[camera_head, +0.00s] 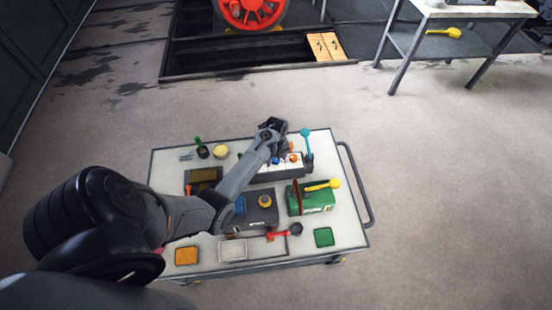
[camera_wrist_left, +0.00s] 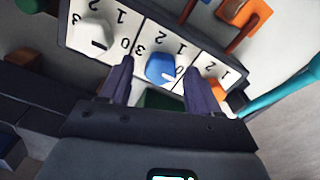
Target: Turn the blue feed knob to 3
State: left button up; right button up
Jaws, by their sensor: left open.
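The blue feed knob (camera_wrist_left: 160,68) sits on a white dial panel with the digits 0 to 3 around it, in the middle of the wrist view. Its white pointer mark faces the lower right, near the 0. The 3 is on its upper left. My left gripper (camera_wrist_left: 158,74) is open, with one finger on each side of the knob; contact cannot be told. In the head view my left gripper (camera_head: 273,128) is over the knob box (camera_head: 278,170), and the blue knob (camera_head: 275,160) shows just below it. My right gripper is not in view.
A white knob (camera_wrist_left: 95,36) and an orange knob (camera_wrist_left: 216,88) flank the blue one. A teal lever (camera_head: 306,140) stands at the box's right end. A green box with a yellow lever (camera_head: 322,185) is nearer on the cart (camera_head: 335,238). Floor around the cart is clear.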

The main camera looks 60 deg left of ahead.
pick_arm(q)
jog(key=c, duration=1)
jog(key=shift+c, duration=0.2)
